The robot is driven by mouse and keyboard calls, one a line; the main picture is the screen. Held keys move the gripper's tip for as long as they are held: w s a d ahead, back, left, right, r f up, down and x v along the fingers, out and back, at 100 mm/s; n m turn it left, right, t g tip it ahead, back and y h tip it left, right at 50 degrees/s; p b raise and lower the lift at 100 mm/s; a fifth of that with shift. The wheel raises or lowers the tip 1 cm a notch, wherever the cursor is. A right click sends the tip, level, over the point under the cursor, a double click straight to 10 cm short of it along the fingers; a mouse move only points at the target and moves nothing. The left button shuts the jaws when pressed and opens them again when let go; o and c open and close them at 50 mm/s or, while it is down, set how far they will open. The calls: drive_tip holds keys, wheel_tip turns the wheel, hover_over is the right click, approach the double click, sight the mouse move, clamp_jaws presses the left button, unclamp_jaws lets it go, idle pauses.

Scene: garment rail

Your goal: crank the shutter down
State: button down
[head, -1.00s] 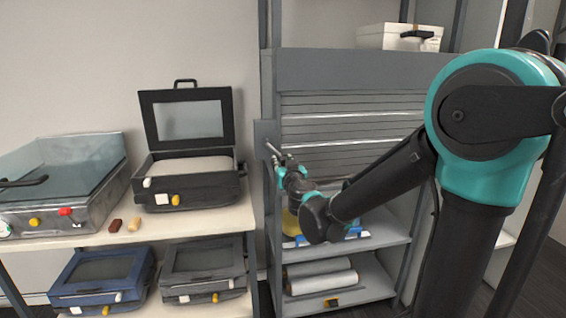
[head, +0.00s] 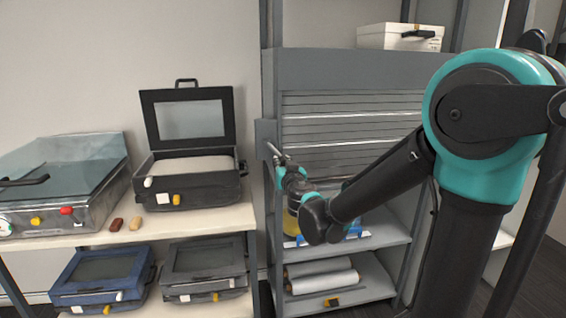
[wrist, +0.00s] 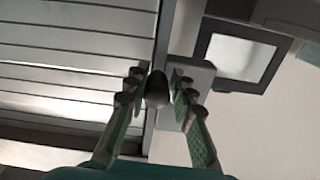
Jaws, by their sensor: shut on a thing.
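The grey slatted shutter (head: 350,108) hangs partly lowered in the front of the grey cabinet, with open shelf space below it. In the wrist view its slats (wrist: 70,72) fill the left side. The crank's dark rounded knob (wrist: 156,90) sits between the two fingers of my gripper (wrist: 157,92), which is shut on it. In the head view my gripper (head: 277,158) is at the crank by the cabinet's left post, small and partly hidden by my own wrist. The crank's arm is mostly hidden.
Below the shutter, a shelf holds a yellow item (head: 291,224) and blue items (head: 354,231), partly behind my arm. White rolls (head: 322,282) lie lower. A black case (head: 190,180) stands open on the left bench. A white box (head: 400,37) sits on top.

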drive_tip(key=shift+s+a+f+m, duration=0.25)
drive_tip(key=shift+a+m, duration=0.5)
drive_tip(key=shift+m, duration=0.55)
drive_tip(key=shift+s+a+f+m, duration=0.15)
drive_tip(key=shift+a+f+m, duration=0.15)
drive_tip(key=shift+a+m, duration=0.7)
drive_tip(key=shift+s+a+f+m, duration=0.25)
drive_tip(key=shift+a+m, duration=0.2)
drive_tip(key=shift+m, duration=1.15)
drive_tip(key=c, duration=1.3)
unclamp_jaws()
drive_tip(key=shift+c, duration=0.2)
drive_tip(key=shift+a, duration=0.1)
drive_tip(key=v, duration=1.2)
